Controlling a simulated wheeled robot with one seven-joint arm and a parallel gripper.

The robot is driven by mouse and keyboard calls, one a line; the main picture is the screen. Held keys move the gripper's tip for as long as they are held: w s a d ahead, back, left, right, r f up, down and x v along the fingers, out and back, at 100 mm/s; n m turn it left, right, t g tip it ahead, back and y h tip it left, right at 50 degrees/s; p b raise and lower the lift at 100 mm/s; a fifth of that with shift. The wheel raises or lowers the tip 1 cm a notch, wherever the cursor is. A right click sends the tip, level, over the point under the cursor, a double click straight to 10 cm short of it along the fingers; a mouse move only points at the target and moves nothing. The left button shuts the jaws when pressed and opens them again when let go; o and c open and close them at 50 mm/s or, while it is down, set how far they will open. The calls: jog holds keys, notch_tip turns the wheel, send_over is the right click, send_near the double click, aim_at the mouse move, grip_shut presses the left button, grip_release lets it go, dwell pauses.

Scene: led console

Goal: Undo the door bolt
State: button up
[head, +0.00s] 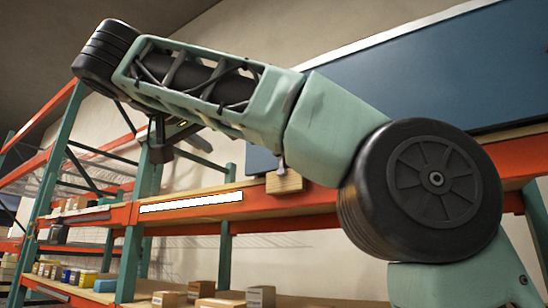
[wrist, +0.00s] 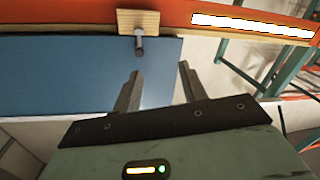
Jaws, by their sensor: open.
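The bolt (wrist: 139,43) is a short grey metal pin. It sticks out of a wooden block (wrist: 138,21) and reaches over the edge of a blue panel (wrist: 70,78) in the wrist view. In the head view the block (head: 285,183) sits on the orange shelf beam, with the bolt (head: 281,160) rising from it beside blue panelling (head: 262,162). My gripper (wrist: 160,69) is open and empty. Its fingers are apart from the bolt, which lies just beyond the left fingertip in the wrist view.
Orange and teal racking (head: 60,150) runs along the wall. A white strip (head: 192,202) lies along the beam beside the block. Several small boxes (head: 220,300) stand on a lower shelf. A large blue panel (head: 440,75) fills the upper right behind my arm.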

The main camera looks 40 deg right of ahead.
notch_tip(320, 180, up, 4)
jog(key=s+d+f+m+g+h, duration=0.1)
jog(key=s+m+g, duration=0.1)
jog(key=s+m, duration=0.1)
jog(key=p+x, duration=0.5)
jog(key=x, duration=1.2)
jog(key=shift+w+d+r+p, duration=0.2)
jog(key=shift+w+r+p, duration=0.2)
jog(key=shift+r, duration=0.1)
jog(key=shift+c, duration=0.3)
